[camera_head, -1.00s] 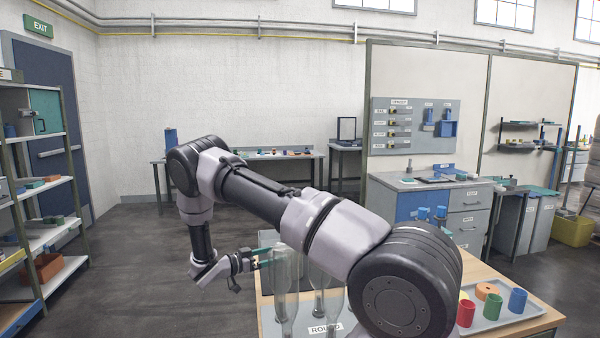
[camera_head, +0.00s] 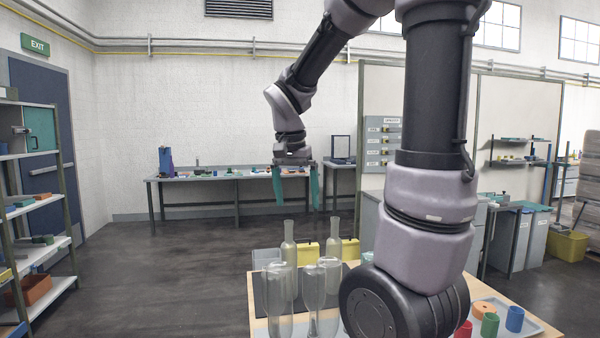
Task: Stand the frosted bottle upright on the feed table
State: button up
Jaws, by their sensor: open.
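My gripper (camera_head: 296,205) points down with its two teal fingers spread and nothing between them. It hangs in the air, higher in the picture than the bottles. Two greyish translucent bottles, a left one (camera_head: 288,257) and a right one (camera_head: 335,242), show narrow necks upward at the back of the wooden-topped table (camera_head: 258,328). In front are clear, round-topped vessels, a left one (camera_head: 278,310) and a right one (camera_head: 314,308), which look like upside-down bottles. They partly cover the back bottles. I cannot tell surely which bottle is frosted, or which surface is the feed table.
My arm covers the table's middle right. A grey tray (camera_head: 540,333) with red, green and blue cups is at the right. Yellow bins (camera_head: 350,250) show behind the bottles. A long bench (camera_head: 225,176) stands at the back wall, with open floor (camera_head: 190,260) at the left.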

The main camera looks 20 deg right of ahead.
jog(key=s+a+r+n+t+y, duration=0.1)
jog(key=s+a+r+n+t, duration=0.1)
jog(key=s, duration=0.3)
jog(key=s+a+r+n+t+y, duration=0.2)
jog(key=s+r+t, duration=0.1)
jog(key=s+r, duration=0.2)
jog(key=shift+s+r+n+t+y, duration=0.25)
jog(key=shift+s+n+t+y, duration=0.05)
jog(key=shift+s+t, duration=0.1)
jog(key=shift+d, duration=0.1)
